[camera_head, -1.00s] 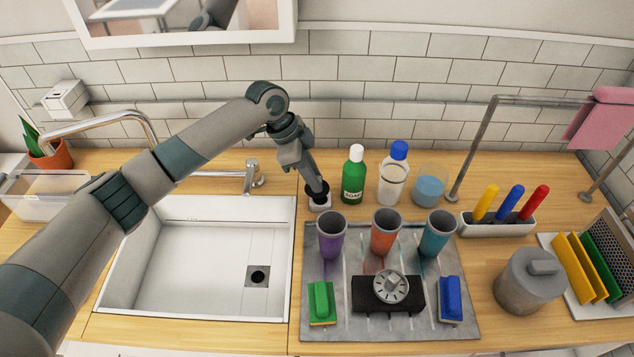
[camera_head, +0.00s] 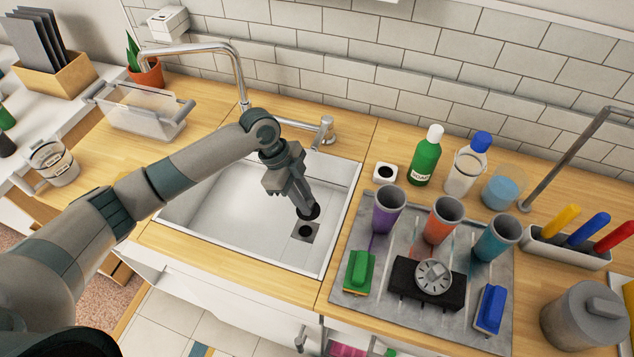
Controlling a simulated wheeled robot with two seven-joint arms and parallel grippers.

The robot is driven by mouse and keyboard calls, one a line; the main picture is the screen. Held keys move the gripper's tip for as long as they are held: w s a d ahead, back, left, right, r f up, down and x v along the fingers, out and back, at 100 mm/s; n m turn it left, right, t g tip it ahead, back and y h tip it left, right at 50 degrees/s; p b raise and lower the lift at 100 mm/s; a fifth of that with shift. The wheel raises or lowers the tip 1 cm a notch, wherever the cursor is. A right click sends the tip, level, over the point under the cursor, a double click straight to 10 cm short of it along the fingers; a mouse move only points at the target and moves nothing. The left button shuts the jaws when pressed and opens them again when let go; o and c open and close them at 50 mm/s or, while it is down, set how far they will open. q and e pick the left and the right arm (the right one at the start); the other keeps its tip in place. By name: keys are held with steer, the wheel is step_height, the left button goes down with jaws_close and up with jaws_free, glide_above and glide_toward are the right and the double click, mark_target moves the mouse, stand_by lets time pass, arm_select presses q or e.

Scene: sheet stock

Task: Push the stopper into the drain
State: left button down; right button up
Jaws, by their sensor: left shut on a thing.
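My left gripper (camera_head: 299,197) reaches down into the white sink (camera_head: 215,240) and is shut on the dark round stopper (camera_head: 309,212). The stopper is partly hidden by the fingers. In the picture it sits just above and slightly right of the drain (camera_head: 305,231), a dark hole in a grey square plate on the sink floor. The stopper appears held above the floor, apart from the drain hole, which shows open. My right gripper is not in view.
The tap (camera_head: 240,75) arches behind the sink, with its lever (camera_head: 326,130) at the back right. A small white holder (camera_head: 385,173) stands right of the sink. Beyond are a green soap bottle (camera_head: 425,158) and a grey mat (camera_head: 400,235) with cups and sponges.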

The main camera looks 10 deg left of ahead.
arm_select(q)
steer(key=shift+s+a+f, duration=0.35)
steer(key=shift+s+a, duration=0.05)
steer(key=shift+s, duration=0.05)
stand_by(0.4)
steer(key=shift+f+b, duration=1.35)
steer(key=shift+f, duration=1.75)
steer(key=shift+f+p, duration=0.1)
steer(key=shift+p, duration=0.25)
steer(key=shift+f+b, duration=0.3)
steer(key=shift+f, duration=0.25)
steer(key=shift+f, duration=0.35)
stand_by(2.0)
steer(key=shift+f, duration=0.25)
stand_by(0.6)
